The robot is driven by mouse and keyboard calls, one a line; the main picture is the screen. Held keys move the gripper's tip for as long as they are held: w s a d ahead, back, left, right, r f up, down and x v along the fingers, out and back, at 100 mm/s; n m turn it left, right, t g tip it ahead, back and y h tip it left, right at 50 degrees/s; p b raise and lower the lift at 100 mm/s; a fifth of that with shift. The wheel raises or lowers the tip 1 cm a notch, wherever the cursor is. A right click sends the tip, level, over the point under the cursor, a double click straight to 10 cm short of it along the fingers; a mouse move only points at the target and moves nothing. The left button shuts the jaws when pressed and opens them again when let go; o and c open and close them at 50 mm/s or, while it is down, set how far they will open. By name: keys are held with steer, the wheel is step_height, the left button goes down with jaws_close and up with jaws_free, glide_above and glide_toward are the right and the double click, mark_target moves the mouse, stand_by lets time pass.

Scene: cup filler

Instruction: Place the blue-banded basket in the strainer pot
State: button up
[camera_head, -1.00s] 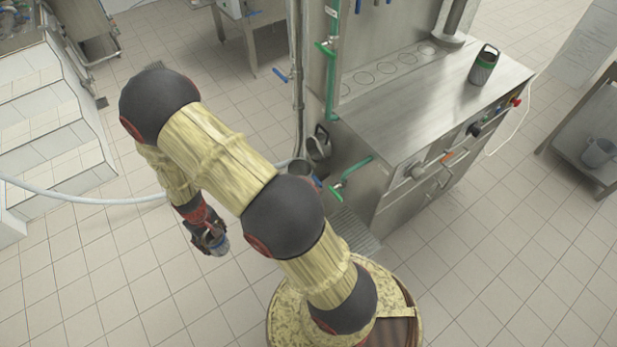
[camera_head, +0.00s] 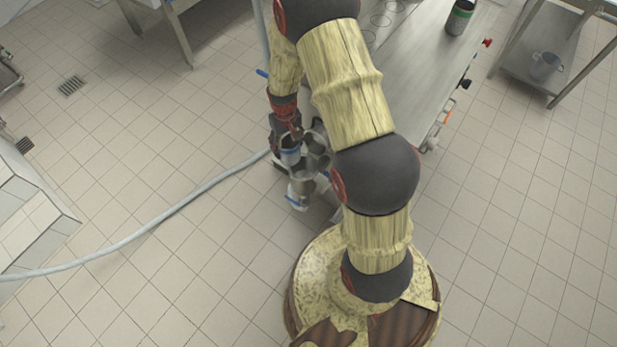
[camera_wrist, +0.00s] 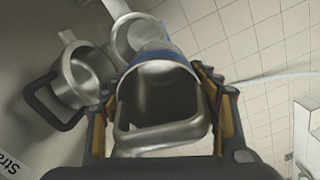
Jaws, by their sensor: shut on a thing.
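My gripper (camera_head: 288,138) is shut on the blue-banded basket, a grey metal cup with a blue rim band. In the wrist view the basket (camera_wrist: 160,134) sits between the two fingers, its open mouth facing the camera. In the head view the basket (camera_head: 290,158) hangs below my gripper, beside two metal pots. One pot (camera_wrist: 85,72) has a black handle. The other open pot (camera_wrist: 128,35) lies just beyond the basket, which partly overlaps it in the wrist view. I cannot tell for sure which is the strainer pot, or whether the basket touches either.
A pale hose (camera_head: 150,232) runs across the tiled floor. The floor to the left is mostly open.

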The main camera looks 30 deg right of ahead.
steer(key=s+d+r+n, duration=0.2)
steer(key=d+r, duration=0.2)
steer(key=r, duration=0.1)
step_height(320, 180, down, 17)
steer(key=b, duration=0.5)
steer(key=shift+s+n, duration=0.2)
steer(key=shift+n, duration=0.1)
steer(key=shift+f+b, duration=0.35)
steer(key=shift+b, duration=0.05)
steer(key=shift+s+f, duration=0.1)
steer(key=shift+f, duration=0.05)
steer(key=o, duration=1.2)
steer(key=shift+f, duration=0.15)
